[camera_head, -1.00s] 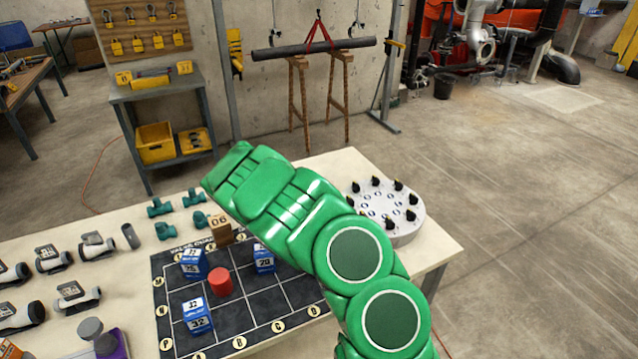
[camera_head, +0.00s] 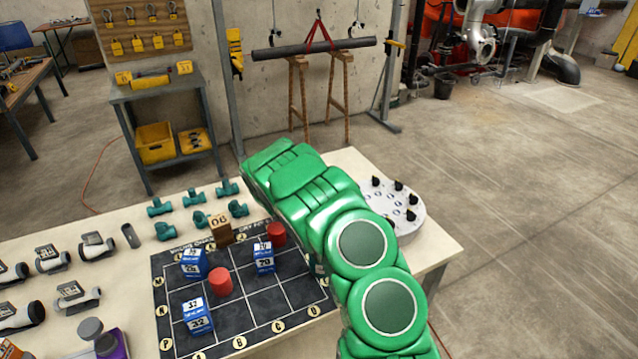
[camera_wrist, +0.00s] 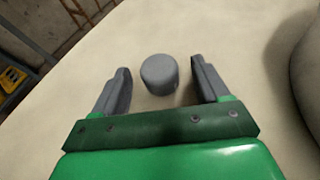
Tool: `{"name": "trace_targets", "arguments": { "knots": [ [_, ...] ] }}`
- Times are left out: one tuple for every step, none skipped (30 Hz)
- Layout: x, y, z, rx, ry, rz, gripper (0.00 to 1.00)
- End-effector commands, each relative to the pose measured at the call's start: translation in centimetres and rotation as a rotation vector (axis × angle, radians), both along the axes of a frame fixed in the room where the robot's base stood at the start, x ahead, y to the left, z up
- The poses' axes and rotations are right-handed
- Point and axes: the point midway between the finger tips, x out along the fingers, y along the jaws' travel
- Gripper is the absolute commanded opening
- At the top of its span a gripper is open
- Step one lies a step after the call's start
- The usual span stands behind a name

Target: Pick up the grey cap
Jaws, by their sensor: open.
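In the wrist view, a grey cap (camera_wrist: 159,74), a short round cylinder, stands upright on the pale tabletop. My gripper (camera_wrist: 160,66) is open, with one dark finger to the left and one to the right of the cap. Gaps show between the cap and both fingers, so it is not gripped. In the head view, my green arm hides the fingers and this cap.
A dark grid board (camera_head: 241,305) with blue blocks and red cylinders (camera_head: 220,282) lies left of my arm. Teal fittings (camera_head: 165,231) stand behind it. A round white plate with black knobs (camera_head: 411,215) is to the right. A large grey rounded shape (camera_wrist: 306,85) edges the wrist view.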

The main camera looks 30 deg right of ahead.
Motion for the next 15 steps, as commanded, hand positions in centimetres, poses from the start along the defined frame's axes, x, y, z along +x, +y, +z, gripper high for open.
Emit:
{"name": "trace_targets", "arguments": {
  "knots": [
    [0.02, -0.03, -0.02, 0.000, 0.000, 0.000, 0.74],
    [0.03, -0.02, -0.02, 0.000, 0.000, 0.000, 0.74],
    [0.02, -0.03, -0.01, 0.000, 0.000, 0.000, 0.74],
    [0.03, -0.02, -0.02, 0.000, 0.000, 0.000, 0.74],
    [0.02, -0.02, -0.01, 0.000, 0.000, 0.000, 0.74],
    [0.02, -0.01, -0.02, 0.000, 0.000, 0.000, 0.74],
    [0.02, -0.03, -0.02, 0.000, 0.000, 0.000, 0.70],
    [0.02, -0.01, -0.02, 0.000, 0.000, 0.000, 0.65],
    [0.02, -0.01, -0.02, 0.000, 0.000, 0.000, 0.59],
    [0.03, -0.01, -0.02, 0.000, 0.000, 0.000, 0.55],
    [0.02, -0.01, -0.03, 0.001, 0.001, 0.000, 0.50],
    [0.02, -0.01, -0.03, 0.001, 0.001, 0.000, 0.44],
    [0.02, -0.01, -0.02, 0.000, 0.000, 0.000, 0.39],
    [0.02, -0.01, -0.03, 0.001, 0.001, 0.000, 0.35],
    [0.02, -0.01, -0.03, 0.001, 0.001, 0.000, 0.28]
  ]
}}
